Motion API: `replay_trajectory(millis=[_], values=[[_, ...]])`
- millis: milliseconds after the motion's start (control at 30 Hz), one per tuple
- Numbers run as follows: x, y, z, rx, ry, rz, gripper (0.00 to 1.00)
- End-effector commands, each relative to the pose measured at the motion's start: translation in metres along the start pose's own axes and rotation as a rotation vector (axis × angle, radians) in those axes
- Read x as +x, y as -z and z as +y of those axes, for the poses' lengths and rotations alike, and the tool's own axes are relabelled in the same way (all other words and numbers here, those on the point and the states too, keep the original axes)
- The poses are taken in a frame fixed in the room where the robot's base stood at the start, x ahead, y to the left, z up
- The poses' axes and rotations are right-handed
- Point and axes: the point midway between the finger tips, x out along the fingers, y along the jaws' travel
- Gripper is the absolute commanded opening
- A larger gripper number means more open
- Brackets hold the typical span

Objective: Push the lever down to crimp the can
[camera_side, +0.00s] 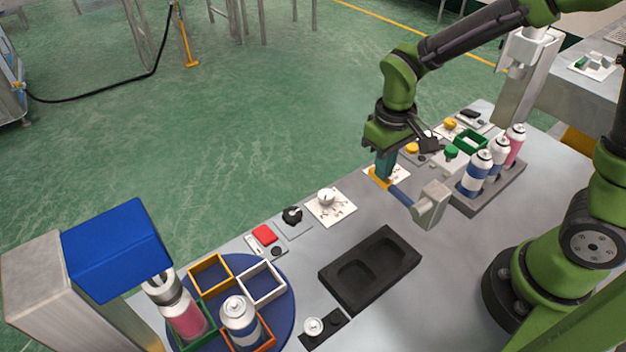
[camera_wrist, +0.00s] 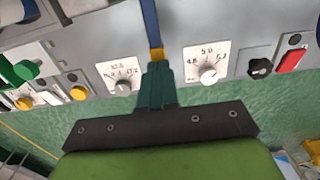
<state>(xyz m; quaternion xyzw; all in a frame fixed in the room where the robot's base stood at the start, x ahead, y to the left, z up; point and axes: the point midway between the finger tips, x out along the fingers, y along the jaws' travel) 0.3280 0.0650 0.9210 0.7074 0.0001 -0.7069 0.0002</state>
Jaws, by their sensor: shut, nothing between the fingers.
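The lever is a blue bar (camera_side: 401,196) running from a grey block (camera_side: 432,204) to a yellow tip (camera_side: 377,178). My gripper (camera_side: 384,172) points down with its teal fingers shut, right at the yellow tip. In the wrist view the shut fingers (camera_wrist: 157,75) meet the lever's yellow tip (camera_wrist: 156,54), and the blue bar (camera_wrist: 151,22) runs up out of the picture; whether they press on it I cannot tell. A pink can (camera_side: 186,322) stands in the green holder on the blue turntable (camera_side: 284,311), beneath the blue-topped crimping head (camera_side: 118,247).
A black tray (camera_side: 370,267) lies mid-bench. A rack (camera_side: 489,196) of cans stands right of the lever. Dials, including a white one (camera_side: 328,204), and buttons line the bench's far edge.

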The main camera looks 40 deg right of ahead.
Motion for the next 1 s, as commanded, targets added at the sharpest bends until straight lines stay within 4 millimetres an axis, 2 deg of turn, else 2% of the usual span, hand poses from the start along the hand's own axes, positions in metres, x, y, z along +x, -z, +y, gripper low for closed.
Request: replay_trajectory(millis=[1000], values=[[0.022,-0.002,0.0,0.001,0.0,-0.007,0.0]])
